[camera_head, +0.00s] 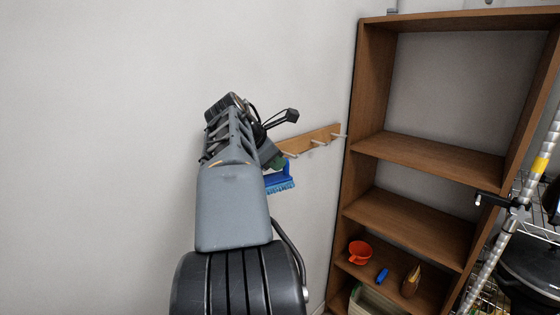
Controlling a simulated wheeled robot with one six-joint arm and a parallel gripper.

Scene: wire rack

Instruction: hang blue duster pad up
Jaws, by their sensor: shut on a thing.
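The blue duster pad (281,183) shows just right of my arm, in front of the wall. It has a blue handle frame with lighter blue bristles hanging down. My gripper (276,161) is mostly hidden behind my arm; it is shut on the pad near its top. The wooden peg rail (326,137) is fixed to the wall, with several light pegs sticking out. The pad is just below the rail's left end. I cannot tell whether the pad touches a peg, as my arm hides that part.
A brown wooden shelf (430,147) stands right of the rail. Its lower board holds a red-orange cup (360,252), a small blue item (382,276) and a brown item (411,281). A wire rack (535,215) and a silver pole (513,215) are at the far right. The left wall is bare.

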